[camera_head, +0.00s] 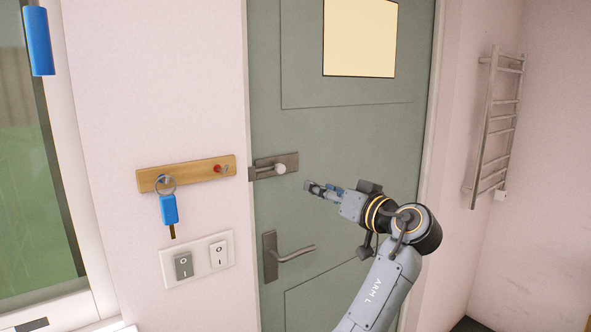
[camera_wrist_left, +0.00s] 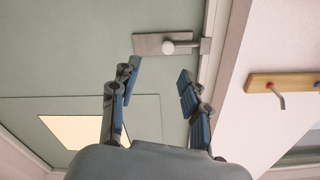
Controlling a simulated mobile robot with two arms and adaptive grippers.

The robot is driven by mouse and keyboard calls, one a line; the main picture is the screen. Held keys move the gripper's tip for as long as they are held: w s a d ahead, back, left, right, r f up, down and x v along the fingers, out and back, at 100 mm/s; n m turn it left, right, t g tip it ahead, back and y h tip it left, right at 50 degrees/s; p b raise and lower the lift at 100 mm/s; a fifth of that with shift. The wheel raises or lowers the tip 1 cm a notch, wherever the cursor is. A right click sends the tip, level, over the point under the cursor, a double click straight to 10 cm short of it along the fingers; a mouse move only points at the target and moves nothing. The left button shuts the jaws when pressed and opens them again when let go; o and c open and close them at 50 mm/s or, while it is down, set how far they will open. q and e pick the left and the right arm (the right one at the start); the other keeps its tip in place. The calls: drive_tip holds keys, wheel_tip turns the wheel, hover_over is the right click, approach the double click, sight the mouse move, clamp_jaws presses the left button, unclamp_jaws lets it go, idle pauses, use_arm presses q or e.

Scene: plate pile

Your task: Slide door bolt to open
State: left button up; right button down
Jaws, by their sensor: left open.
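The door bolt (camera_head: 274,166) is a metal plate with a rod and a round pale knob (camera_head: 281,169), on the left edge of the grey-green door (camera_head: 345,135). In the left wrist view the bolt plate (camera_wrist_left: 148,44) and knob (camera_wrist_left: 168,47) lie beyond the fingertips, and the rod reaches to the frame side. My left gripper (camera_head: 312,188) is just right of and slightly below the knob, apart from it. In the wrist view its two fingers (camera_wrist_left: 158,75) are spread with nothing between them. My right gripper is not in view.
A door handle (camera_head: 290,252) sits below the bolt. Left of the door, a wooden key rack (camera_head: 190,173) holds a blue-tagged key (camera_head: 169,209) above a switch plate (camera_head: 199,259). A towel rail (camera_head: 496,130) hangs on the right wall. Clear space lies before the door.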

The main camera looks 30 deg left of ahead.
use_arm(q)
drive_tip(key=r, duration=0.1)
drive_tip(key=p, duration=0.2)
approach(282, 169)
drive_tip(key=shift+n+g, duration=0.3)
drive_tip(key=shift+n, duration=0.1)
drive_tip(key=p+x, duration=0.2)
drive_tip(key=x, duration=0.7)
drive_tip(key=shift+w+r+p, duration=0.1)
drive_tip(key=shift+w+p, duration=0.1)
drive_tip(key=shift+p, duration=0.15)
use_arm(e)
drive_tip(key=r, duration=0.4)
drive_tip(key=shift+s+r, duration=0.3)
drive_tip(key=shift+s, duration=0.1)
use_arm(q)
clamp_jaws()
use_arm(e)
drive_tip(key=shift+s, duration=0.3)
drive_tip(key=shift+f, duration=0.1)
